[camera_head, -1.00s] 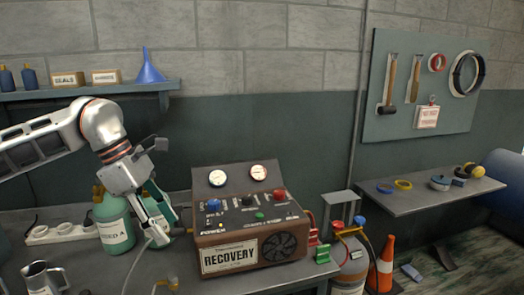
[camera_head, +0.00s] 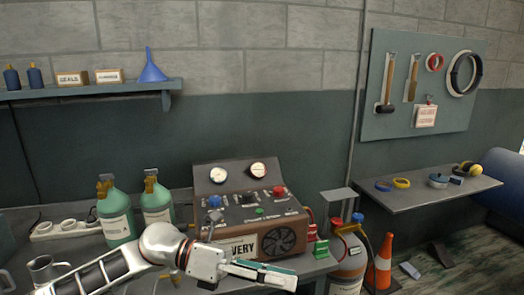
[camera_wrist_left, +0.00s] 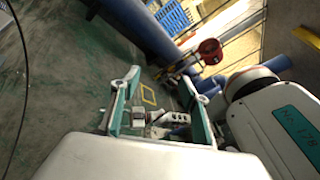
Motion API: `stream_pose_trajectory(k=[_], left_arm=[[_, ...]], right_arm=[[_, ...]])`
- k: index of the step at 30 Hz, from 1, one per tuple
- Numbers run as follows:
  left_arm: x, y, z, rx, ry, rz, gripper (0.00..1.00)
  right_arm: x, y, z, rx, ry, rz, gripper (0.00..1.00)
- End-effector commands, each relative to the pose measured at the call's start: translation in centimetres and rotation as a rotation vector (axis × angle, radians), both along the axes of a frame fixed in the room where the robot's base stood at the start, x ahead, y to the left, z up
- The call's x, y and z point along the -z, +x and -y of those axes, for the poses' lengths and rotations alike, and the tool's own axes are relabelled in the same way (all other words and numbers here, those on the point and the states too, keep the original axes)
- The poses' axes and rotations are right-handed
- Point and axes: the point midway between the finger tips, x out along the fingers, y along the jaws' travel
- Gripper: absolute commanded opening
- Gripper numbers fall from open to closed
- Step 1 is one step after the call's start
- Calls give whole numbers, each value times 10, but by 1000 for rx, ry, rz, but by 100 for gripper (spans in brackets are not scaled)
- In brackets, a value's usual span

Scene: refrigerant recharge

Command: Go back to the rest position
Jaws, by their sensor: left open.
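My left gripper (camera_head: 280,274) reaches in low from the left, in front of the recovery machine (camera_head: 248,215), and covers part of its "RECOVERY" label. In the left wrist view its two fingers (camera_wrist_left: 160,82) stand apart with nothing between them. Two green cylinders (camera_head: 116,215) (camera_head: 156,202) stand upright on the bench behind my left arm, clear of the gripper. My right gripper is not in view.
A side shelf (camera_head: 430,200) holds tape rolls. A metal jug (camera_head: 45,272) stands at the lower left. A blue funnel (camera_head: 151,68) sits on the wall shelf.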

Motion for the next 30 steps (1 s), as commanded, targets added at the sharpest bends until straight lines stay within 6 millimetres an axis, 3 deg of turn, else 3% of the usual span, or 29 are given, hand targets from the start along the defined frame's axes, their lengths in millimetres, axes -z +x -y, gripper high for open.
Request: stream_pose_trajectory(k=[3, 7, 11, 14, 18, 23, 26, 30], left_arm=[[-4, -2, 14, -96, -166, -212, 45], [-5, 9, 14, -219, -330, -452, 45], [9, 27, 0, -357, -479, -709, 45], [31, 41, -19, -471, -585, -913, 45], [81, 55, -56, -646, -722, -1208, 45], [162, 49, -106, -864, -863, -1547, 45], [220, 29, -140, -1009, -942, -1751, 45], [294, -15, -181, -1201, -1035, -2000, 45]], right_arm=[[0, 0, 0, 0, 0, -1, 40], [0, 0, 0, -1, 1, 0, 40], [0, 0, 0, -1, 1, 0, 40], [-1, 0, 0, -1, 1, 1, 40], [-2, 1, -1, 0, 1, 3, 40], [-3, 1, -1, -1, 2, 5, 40], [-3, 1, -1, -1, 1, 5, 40], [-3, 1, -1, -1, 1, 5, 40]])
